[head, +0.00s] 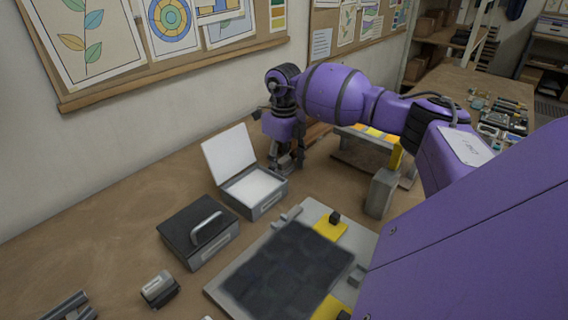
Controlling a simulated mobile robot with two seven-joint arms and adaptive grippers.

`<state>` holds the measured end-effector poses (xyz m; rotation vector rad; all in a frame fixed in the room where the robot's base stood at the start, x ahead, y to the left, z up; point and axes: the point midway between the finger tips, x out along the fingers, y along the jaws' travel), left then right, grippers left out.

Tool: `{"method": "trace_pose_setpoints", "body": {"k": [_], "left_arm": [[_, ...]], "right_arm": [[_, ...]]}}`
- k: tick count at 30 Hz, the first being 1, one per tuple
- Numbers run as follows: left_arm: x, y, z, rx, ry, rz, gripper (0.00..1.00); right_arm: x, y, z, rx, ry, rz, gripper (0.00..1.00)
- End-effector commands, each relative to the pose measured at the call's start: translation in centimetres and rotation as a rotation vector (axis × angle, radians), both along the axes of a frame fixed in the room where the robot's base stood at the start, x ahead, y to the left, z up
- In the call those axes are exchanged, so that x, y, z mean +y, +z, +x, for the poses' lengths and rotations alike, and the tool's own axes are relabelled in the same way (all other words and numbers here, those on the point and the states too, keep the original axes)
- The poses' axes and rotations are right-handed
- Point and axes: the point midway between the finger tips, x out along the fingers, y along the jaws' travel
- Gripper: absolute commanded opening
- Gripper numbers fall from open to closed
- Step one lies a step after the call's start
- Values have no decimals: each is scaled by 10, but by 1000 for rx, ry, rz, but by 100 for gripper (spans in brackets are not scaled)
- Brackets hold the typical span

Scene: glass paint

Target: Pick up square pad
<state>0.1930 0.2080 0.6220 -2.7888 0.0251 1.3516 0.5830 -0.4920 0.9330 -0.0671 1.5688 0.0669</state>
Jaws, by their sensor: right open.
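An open grey case (270,205) with its white-lined lid raised stands on the table in the head view. A flat white pad-like surface (254,187) fills it; I cannot tell for sure whether this is the square pad. My right gripper (287,163) points down just behind and to the right of the case, apart from the white surface. It is open, and I see nothing between its fingers. My left gripper is not in view.
A closed dark box with a handle (198,232) stands left of the case. A grey fixture (228,282) holds a dark panel (291,268). A small grey tool (159,289) lies at the front. A grey block (380,194) stands to the right.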

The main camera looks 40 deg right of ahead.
Motion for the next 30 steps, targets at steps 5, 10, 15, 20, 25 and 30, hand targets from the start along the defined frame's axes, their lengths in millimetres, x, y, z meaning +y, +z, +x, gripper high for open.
{"method": "trace_pose_setpoints", "body": {"k": [5, 10, 15, 20, 25, 30], "left_arm": [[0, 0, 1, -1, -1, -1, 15], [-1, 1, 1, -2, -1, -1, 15], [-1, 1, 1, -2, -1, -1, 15], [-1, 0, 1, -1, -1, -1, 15], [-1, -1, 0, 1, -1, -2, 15], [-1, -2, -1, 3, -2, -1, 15]], "right_arm": [[0, 0, 0, 0, 0, 0, 36], [0, 0, 0, 0, 0, 0, 19], [0, 1, 0, 0, 0, 0, 19], [0, 6, 0, -1, 0, 0, 19], [-1, 25, 1, -3, 0, -2, 19], [-2, 58, -23, 1, 1, -9, 19]]}}
